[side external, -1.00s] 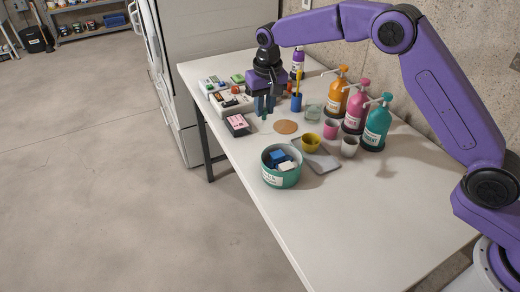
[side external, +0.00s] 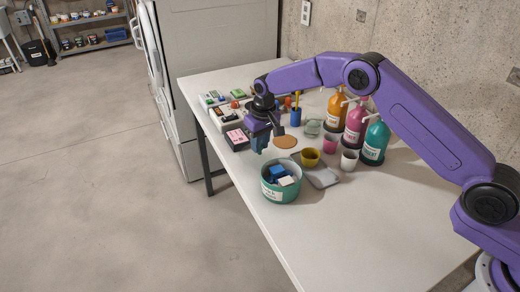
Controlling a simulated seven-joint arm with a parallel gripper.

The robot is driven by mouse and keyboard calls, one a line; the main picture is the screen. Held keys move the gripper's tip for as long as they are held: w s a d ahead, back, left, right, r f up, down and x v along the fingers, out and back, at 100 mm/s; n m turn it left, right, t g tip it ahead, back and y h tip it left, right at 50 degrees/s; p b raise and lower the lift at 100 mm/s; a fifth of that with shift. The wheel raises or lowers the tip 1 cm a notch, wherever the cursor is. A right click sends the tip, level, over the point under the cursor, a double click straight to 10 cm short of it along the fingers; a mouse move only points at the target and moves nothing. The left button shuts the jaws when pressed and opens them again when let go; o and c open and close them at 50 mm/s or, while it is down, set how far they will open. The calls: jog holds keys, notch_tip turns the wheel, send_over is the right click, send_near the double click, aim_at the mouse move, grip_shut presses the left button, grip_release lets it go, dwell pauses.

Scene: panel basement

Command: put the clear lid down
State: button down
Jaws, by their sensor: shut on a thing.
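My gripper (side external: 260,146) is above the white table, between the pink-labelled dark box and the green bowl. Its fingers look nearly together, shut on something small. What it holds is most likely the clear lid, which I cannot make out against the table and fingers. The gap between the held thing and the table cannot be judged from this side. The round brown disc (side external: 286,142) lies flat on the table just to the right of my gripper.
The green bowl (side external: 268,195) holding blue and white pieces stands in front. A grey tray (side external: 322,178), yellow bowl (side external: 310,158), pink cup (side external: 329,142), white cup (side external: 348,161) and glass container (side external: 313,128) stand to the right, with pump bottles (side external: 353,125) behind. The front right table (side external: 380,220) is clear.

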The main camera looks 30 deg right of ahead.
aim_at(263, 157)
jog(key=shift+f, duration=1.3)
jog(key=shift+f, duration=0.15)
jog(key=c, duration=1)
grip_release()
jog(key=r, duration=0.4)
jog(key=s+r, duration=0.1)
jog(key=r, duration=0.7)
jog(key=shift+s+d+r, duration=0.15)
jog(key=shift+s, duration=0.05)
